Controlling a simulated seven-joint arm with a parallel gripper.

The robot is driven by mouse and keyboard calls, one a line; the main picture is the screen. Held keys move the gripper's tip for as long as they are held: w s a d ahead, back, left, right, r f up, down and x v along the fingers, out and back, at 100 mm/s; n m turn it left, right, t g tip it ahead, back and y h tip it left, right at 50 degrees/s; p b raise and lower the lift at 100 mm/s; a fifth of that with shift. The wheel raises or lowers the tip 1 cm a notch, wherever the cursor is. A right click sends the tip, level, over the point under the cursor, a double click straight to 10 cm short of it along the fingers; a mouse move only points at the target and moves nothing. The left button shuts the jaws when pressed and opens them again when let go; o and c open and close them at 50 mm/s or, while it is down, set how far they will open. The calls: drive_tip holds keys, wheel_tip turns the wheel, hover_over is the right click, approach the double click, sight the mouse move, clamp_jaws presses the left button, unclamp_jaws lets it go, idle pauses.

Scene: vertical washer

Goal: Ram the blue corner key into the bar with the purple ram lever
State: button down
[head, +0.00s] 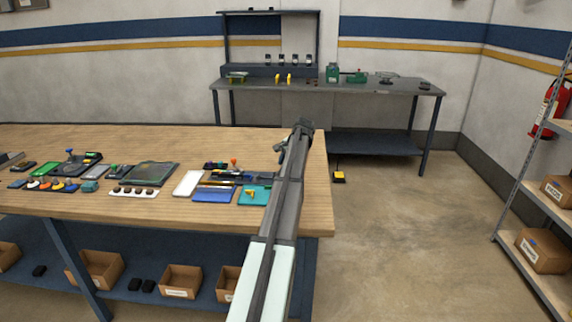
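My arm reaches from the bottom of the head view over the right end of the wooden workbench. My gripper (280,150) seems to be the small dark part at the arm's far end; its fingers are too small to tell open from shut. A dark fixture (226,168) with small purple and coloured parts and an orange knob sits left of the arm. I cannot make out the purple ram lever or the bar clearly. A flat blue piece (214,194) lies in front of the fixture. I cannot pick out the blue corner key for sure.
A teal tray (262,189) with yellow pieces lies close beside my arm. A white block (187,183), a dark green-grey tray (150,175) and several small coloured parts lie further left. The wooden bench (120,209) is clear along its back. A second bench (375,88) stands behind.

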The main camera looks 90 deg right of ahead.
sight(276, 174)
drive_tip(key=w+g, duration=0.1)
drive_tip(key=w+r+g, duration=0.1)
drive_tip(key=g, duration=0.1)
drive_tip(key=w+n+g, duration=0.1)
drive_tip(key=w+g, duration=0.1)
drive_tip(key=g, duration=0.1)
drive_tip(key=shift+w+g, duration=0.15)
drive_tip(key=shift+g, duration=0.15)
drive_tip(key=shift+w+g, duration=0.8)
drive_tip(key=shift+g, duration=0.4)
drive_tip(key=shift+w+f+n+g, duration=0.2)
drive_tip(key=shift+w+g, duration=0.15)
drive_tip(key=shift+g, duration=0.25)
drive_tip(key=shift+w+f+n+g, duration=0.15)
drive_tip(key=shift+w+g, duration=0.2)
drive_tip(key=shift+g, duration=0.25)
drive_tip(key=shift+w+f+g, duration=0.2)
drive_tip(key=shift+g, duration=0.3)
drive_tip(key=shift+w+a+f, duration=0.1)
